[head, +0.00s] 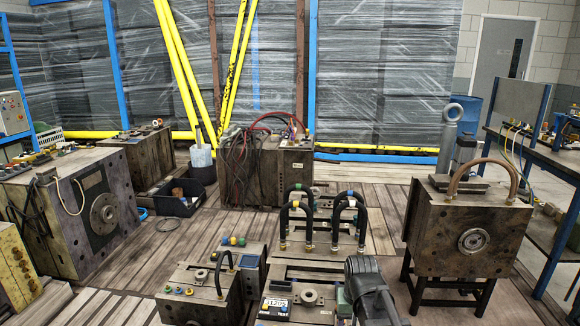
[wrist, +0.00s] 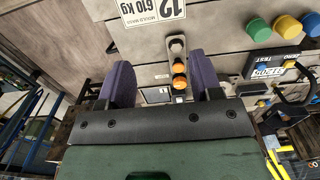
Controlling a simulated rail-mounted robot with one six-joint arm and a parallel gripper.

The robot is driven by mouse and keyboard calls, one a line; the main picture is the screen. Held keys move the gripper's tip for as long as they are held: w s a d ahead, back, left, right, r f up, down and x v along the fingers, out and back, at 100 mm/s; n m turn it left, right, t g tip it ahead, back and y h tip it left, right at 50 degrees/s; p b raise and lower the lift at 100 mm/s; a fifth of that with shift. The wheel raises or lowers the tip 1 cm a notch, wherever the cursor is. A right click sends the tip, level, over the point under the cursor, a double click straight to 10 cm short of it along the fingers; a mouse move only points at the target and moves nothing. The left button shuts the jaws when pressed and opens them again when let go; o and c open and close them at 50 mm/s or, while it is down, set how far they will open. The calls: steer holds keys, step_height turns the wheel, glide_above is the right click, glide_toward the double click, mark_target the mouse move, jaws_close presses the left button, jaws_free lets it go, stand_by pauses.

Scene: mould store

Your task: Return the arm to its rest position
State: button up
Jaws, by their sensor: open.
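My gripper (wrist: 162,76) shows in the wrist view as two purple fingers on a dark bar with a green body behind it. The fingers stand apart, with nothing held between them. Beyond the gap are orange-capped fittings (wrist: 179,75) on a pale plank-like surface; I cannot tell how far they are from the fingertips. I cannot make out the fingers in the head view.
A mould on a stand (head: 468,232) is at the right, and a big mould (head: 72,205) at the left. A mould with black hoses (head: 320,232) stands mid-floor. A workbench (head: 530,150) is far right. Bare planks show at left front.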

steer(key=s+r+n+p, duration=0.1)
steer(key=s+r+p, duration=0.1)
steer(key=s, duration=0.8)
step_height(320, 180, up, 15)
steer(key=w+p, duration=0.1)
steer(key=p, duration=1.4)
steer(key=shift+d+r, duration=0.15)
